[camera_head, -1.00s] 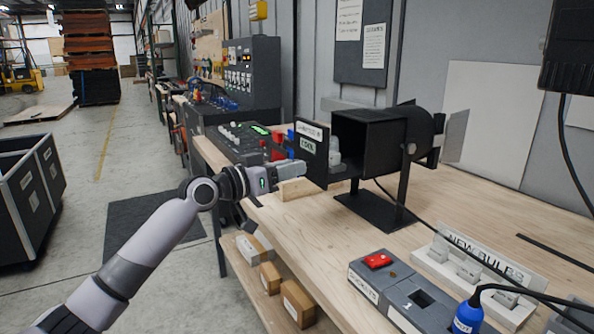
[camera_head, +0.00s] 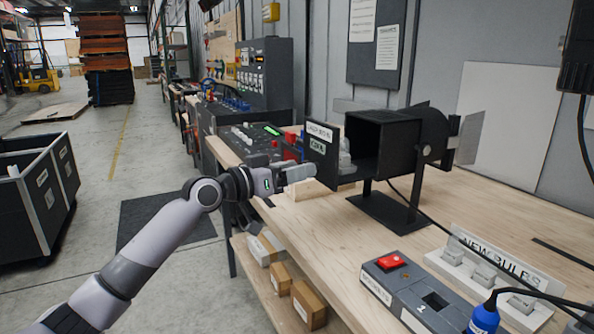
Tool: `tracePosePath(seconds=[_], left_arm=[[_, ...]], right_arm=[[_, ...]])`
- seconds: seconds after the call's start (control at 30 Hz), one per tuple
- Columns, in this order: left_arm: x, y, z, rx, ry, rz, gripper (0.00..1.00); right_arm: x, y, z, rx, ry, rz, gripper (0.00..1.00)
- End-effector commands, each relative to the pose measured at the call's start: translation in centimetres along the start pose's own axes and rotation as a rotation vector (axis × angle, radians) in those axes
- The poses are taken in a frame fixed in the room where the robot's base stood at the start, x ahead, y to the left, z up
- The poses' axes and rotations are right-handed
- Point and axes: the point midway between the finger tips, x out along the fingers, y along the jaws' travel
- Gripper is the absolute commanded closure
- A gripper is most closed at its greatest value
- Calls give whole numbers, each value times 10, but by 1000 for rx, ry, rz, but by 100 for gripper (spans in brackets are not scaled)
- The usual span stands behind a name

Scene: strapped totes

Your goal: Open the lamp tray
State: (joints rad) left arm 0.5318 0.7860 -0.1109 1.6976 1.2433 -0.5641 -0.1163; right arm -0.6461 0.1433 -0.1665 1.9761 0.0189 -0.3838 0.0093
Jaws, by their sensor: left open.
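The lamp (camera_head: 395,145) is a black box-shaped housing on a stand on the wooden bench. Its tray front, a black panel (camera_head: 319,165) with white and green labels, stands out to the left of the housing's open mouth. A pale grey bulb-like part (camera_head: 345,158) shows between panel and housing. My left gripper (camera_head: 302,173) is at the panel's lower left edge, its jaws open and pale fingers pointing right. I cannot tell whether they touch the panel. My right gripper is not in view.
A grey box with a red button (camera_head: 391,262) and a white "NEW BULBS" holder (camera_head: 478,262) stand on the front of the bench. A blue plug-like item (camera_head: 484,320) and black cable lie close by. A control console (camera_head: 258,135) stands behind my left gripper. Boxes (camera_head: 308,304) sit on the shelf below.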

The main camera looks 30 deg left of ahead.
Motion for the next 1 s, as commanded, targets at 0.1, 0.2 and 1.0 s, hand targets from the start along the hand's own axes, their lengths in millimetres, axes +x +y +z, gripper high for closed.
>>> tracePosePath(seconds=[0.1, 0.2, 1.0], left_arm=[[-16, -1, 3, 6, -5, -2, 42], [-31, -1, 3, 4, -4, -2, 42], [-62, 0, 0, 2, -1, -1, 42]], right_arm=[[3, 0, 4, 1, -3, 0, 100], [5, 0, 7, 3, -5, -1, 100], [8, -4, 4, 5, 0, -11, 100]])
